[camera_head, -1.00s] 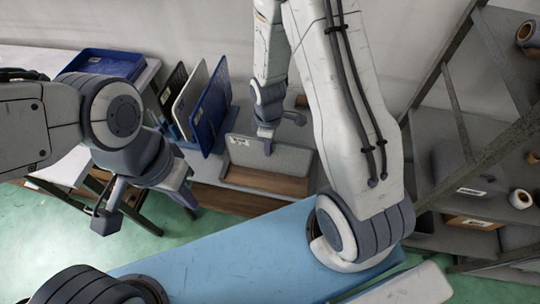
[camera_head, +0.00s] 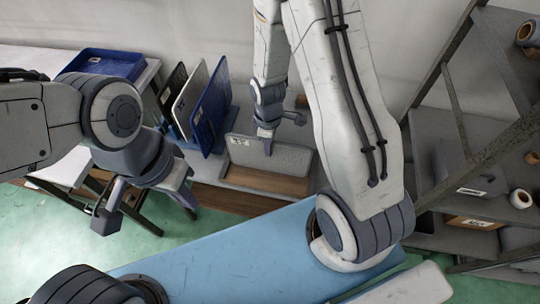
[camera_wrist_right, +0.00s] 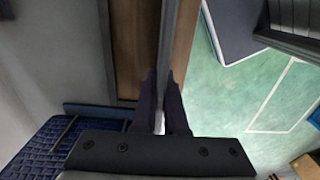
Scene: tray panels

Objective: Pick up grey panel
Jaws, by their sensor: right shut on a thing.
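The grey panel (camera_head: 290,157) stands on its long edge at the middle of the head view, with a small label at its upper left. My right gripper (camera_head: 267,150) reaches down from above and is shut on the panel's top edge. In the right wrist view the panel (camera_wrist_right: 168,50) shows edge-on, running into the jaws of the right gripper (camera_wrist_right: 160,98). My left gripper (camera_head: 187,198) hangs at the left, apart from the panel, and its jaw opening is unclear.
Black, pale and blue upright panels (camera_head: 212,105) stand in a rack just left of the grey panel. A blue tray (camera_head: 108,62) lies on the white table behind. A metal shelf (camera_head: 465,150) with rolls stands at the right. A brown wooden surface (camera_head: 265,181) shows in front of the panel.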

